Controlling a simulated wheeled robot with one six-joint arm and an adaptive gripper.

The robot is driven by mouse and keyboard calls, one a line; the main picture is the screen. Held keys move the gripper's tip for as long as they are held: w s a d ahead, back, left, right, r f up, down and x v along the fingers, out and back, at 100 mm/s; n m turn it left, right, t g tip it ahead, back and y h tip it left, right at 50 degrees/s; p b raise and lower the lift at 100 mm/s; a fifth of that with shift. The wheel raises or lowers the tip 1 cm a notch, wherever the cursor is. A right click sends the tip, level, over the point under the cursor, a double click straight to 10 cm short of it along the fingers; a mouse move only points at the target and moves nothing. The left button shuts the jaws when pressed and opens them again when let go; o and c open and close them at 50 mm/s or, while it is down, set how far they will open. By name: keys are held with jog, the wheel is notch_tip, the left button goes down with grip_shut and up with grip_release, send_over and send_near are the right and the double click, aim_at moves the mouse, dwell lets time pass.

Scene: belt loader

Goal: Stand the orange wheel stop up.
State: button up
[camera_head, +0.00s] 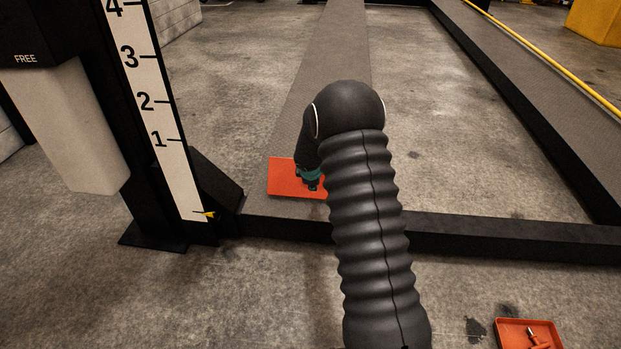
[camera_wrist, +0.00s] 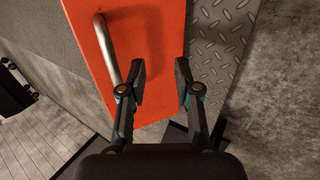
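The orange wheel stop (camera_head: 284,181) is a flat orange plate lying on the near end of the grey track, just right of the black post. In the wrist view the wheel stop (camera_wrist: 165,35) fills the upper middle and carries a metal bar handle (camera_wrist: 107,50) near its left edge. My gripper (camera_head: 312,183) is at the plate's right part in the head view, partly hidden by my arm. In the wrist view my gripper (camera_wrist: 160,82) is open, with nothing between its fingers. The handle is left of both fingers. I cannot tell whether the fingertips touch the plate.
A black post with a numbered white scale (camera_head: 158,105) stands left of the track. A black frame beam (camera_head: 500,240) crosses in front. An orange tray (camera_head: 505,335) with a small tool sits at the lower right. Diamond-patterned metal (camera_wrist: 222,45) borders the plate.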

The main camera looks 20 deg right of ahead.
jog(key=shift+w+a+r, duration=0.15)
jog(key=shift+r, duration=0.65)
jog(key=v, duration=1.1)
jog(key=shift+s+r, duration=0.2)
jog(key=shift+s, duration=0.15)
jog(key=shift+a, duration=0.1)
